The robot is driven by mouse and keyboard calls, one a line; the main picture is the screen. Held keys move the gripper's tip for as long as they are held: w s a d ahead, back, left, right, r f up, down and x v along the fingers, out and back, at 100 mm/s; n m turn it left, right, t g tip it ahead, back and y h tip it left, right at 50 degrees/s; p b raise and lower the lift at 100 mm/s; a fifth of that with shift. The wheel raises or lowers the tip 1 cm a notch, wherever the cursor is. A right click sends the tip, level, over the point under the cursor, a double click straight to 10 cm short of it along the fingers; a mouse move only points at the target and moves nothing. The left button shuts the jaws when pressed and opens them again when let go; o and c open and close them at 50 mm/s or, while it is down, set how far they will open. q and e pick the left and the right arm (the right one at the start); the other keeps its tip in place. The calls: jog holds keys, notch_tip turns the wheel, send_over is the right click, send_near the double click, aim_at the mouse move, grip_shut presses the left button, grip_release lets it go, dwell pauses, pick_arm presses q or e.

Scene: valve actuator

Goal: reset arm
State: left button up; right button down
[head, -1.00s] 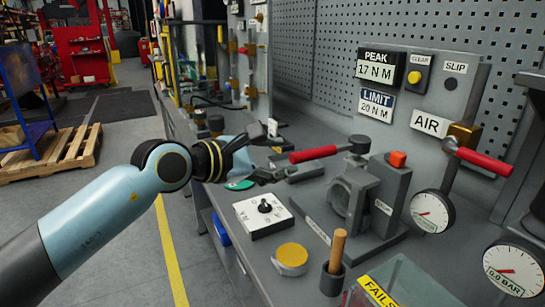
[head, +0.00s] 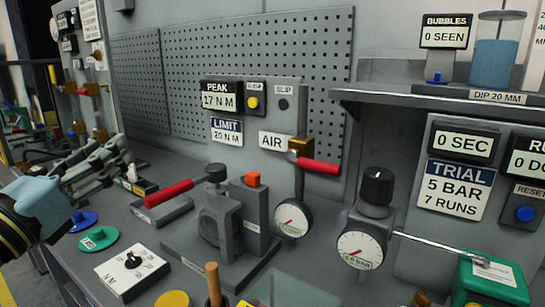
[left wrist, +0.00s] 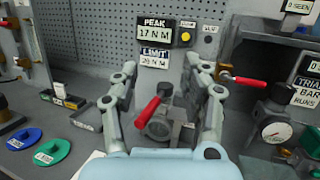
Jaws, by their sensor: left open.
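My left gripper (head: 112,162) is at the left of the head view, open and empty, left of the red-handled lever (head: 168,193) and apart from it. In the left wrist view its two fingers (left wrist: 163,75) stand wide apart, with the grey valve actuator (left wrist: 160,125) and the red lever (left wrist: 147,110) showing between them. In the head view, the actuator (head: 222,225) sits on a grey base with an orange button (head: 253,179) on top. The peak display (head: 220,97) reads 17 N M, and the limit label (head: 227,131) reads 20 N M. My right gripper is not in view.
A white dial box (head: 131,270), a green disc (head: 98,239) and a blue disc (head: 82,221) lie in front. A red air lever (head: 318,167), pressure gauges (head: 360,248) and a green box (head: 493,280) stand to the right. A shelf (head: 430,97) overhangs the right side.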

pick_arm(q)
jog(key=s+a+f+n+g+y, duration=0.35)
jog(key=a+n+y, duration=0.3)
jog(key=n, duration=0.85)
jog(key=s+a+f+n+g+y, duration=0.3)
jog(key=s+a+f+n+y, duration=0.25)
jog(key=n, duration=0.85)
jog(key=s+d+f+n+g+h, duration=0.6)
jog(key=s+d+f+n+g, duration=0.3)
jog(key=s+f, duration=0.55)
notch_tip(320, 180, down, 32)
jog(key=s+g+b, duration=0.2)
jog(key=s+b, duration=0.1)
jog(key=b, duration=0.5)
jog(key=s+a+f+g+b, duration=0.1)
jog(key=s+f+b, duration=0.3)
jog(key=s+f, duration=0.5)
jog(key=s+a+f+b, duration=0.1)
jog(key=s+f+b, duration=0.3)
jog(key=s+f, duration=0.5)
notch_tip(320, 180, down, 8)
jog(key=shift+s+r+g, duration=0.25)
jog(key=shift+s+g, duration=0.1)
jog(key=shift+s, duration=0.05)
